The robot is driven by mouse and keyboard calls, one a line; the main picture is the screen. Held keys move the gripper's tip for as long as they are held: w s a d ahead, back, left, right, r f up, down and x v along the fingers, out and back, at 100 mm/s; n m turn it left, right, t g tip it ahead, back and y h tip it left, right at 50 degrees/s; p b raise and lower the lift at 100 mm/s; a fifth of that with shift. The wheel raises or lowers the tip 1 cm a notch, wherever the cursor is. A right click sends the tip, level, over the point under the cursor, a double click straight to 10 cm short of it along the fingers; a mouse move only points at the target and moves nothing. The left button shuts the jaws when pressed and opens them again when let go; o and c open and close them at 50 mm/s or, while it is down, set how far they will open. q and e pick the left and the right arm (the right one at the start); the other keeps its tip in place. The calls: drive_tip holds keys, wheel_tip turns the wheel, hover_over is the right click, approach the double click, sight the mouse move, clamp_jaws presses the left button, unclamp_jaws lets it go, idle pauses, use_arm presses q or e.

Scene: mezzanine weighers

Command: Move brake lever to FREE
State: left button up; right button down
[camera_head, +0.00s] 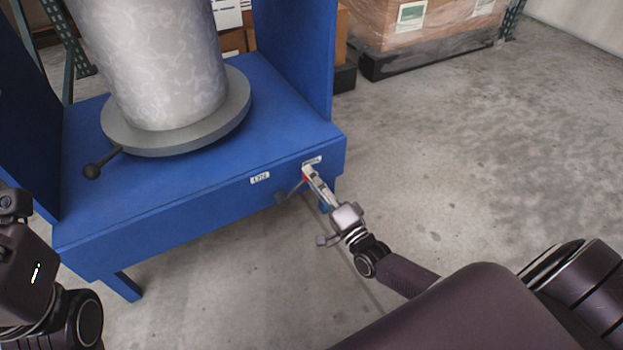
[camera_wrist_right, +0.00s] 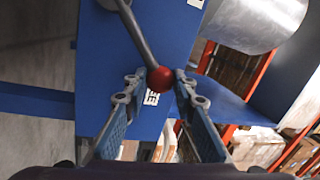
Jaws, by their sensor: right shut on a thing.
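The brake lever (camera_wrist_right: 138,36) is a grey rod with a red ball knob (camera_wrist_right: 161,79) at its end. It is mounted at the front of the blue stand (camera_head: 200,225). It also shows in the head view as a thin grey rod (camera_head: 289,191) beside the gripper. My right gripper (camera_head: 308,177) is shut on the red knob, with a finger on either side in the wrist view. A white label (camera_head: 260,178) is on the front face left of the lever. Another (camera_head: 312,160) is just above the gripper. I cannot read either surely. My left gripper is out of view.
A large grey cylinder (camera_head: 155,60) stands on a round flange (camera_head: 180,141) on the stand. A black ball-ended handle (camera_head: 93,171) sticks out at left. A wrapped pallet (camera_head: 410,30) stands behind. The concrete floor (camera_head: 480,160) at right is clear.

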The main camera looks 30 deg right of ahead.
drive_tip(key=shift+d+f, duration=0.1)
drive_tip(key=shift+f, duration=0.05)
drive_tip(key=c, duration=1.6)
unclamp_jaws()
drive_tip(key=shift+s, duration=0.1)
drive_tip(key=v, duration=1.1)
drive_tip(key=shift+s, duration=0.4)
drive_tip(key=shift+f, duration=0.1)
